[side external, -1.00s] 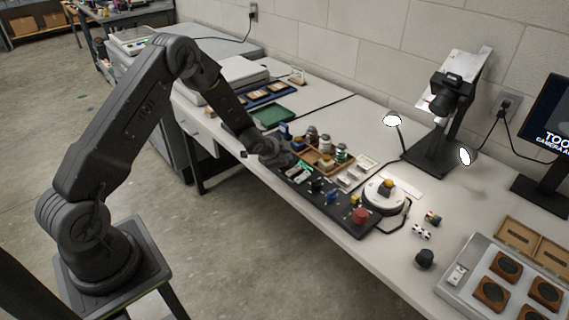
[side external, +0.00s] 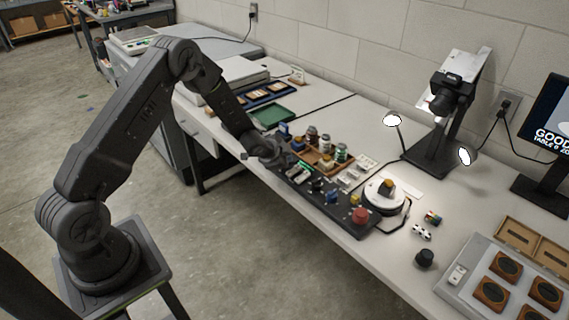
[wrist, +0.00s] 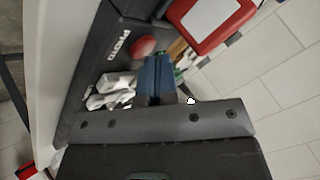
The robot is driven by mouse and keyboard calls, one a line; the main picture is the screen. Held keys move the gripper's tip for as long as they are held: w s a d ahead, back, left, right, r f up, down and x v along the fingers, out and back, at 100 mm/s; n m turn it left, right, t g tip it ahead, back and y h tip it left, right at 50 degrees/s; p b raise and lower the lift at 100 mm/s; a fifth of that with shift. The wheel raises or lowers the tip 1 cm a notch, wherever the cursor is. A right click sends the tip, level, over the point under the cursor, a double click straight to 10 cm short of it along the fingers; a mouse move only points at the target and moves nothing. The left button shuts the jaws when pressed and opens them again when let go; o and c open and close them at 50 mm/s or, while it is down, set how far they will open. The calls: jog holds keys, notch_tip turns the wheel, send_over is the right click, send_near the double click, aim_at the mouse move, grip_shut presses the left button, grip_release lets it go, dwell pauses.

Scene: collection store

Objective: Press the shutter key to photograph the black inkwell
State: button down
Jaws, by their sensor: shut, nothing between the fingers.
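My gripper (side external: 282,162) is shut and empty, low over the far left end of the dark control panel (side external: 345,222). The panel carries a red button (side external: 360,215), a yellow key (side external: 355,199), a blue key (side external: 333,196) and a green light. In the wrist view the panel bears the word PHOTO, and a blue part (wrist: 157,75) stands just beyond my fingertips (wrist: 165,98). I cannot tell which key is the shutter key, or whether the gripper touches one. A small black round object (side external: 425,258), possibly the black inkwell, stands on the table at front right. A camera (side external: 447,97) hangs on a stand.
A white turntable (side external: 372,200) holds a small object with an orange top. A wooden tray of small bottles (side external: 318,160) is behind the panel. Two lamps flank the camera stand. A case with brown-framed pieces (side external: 460,273) is at front right. A monitor (side external: 552,128) stands at right.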

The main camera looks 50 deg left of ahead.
dwell(0.3)
jog(key=shift+r, duration=0.85)
jog(key=shift+r, duration=2.55)
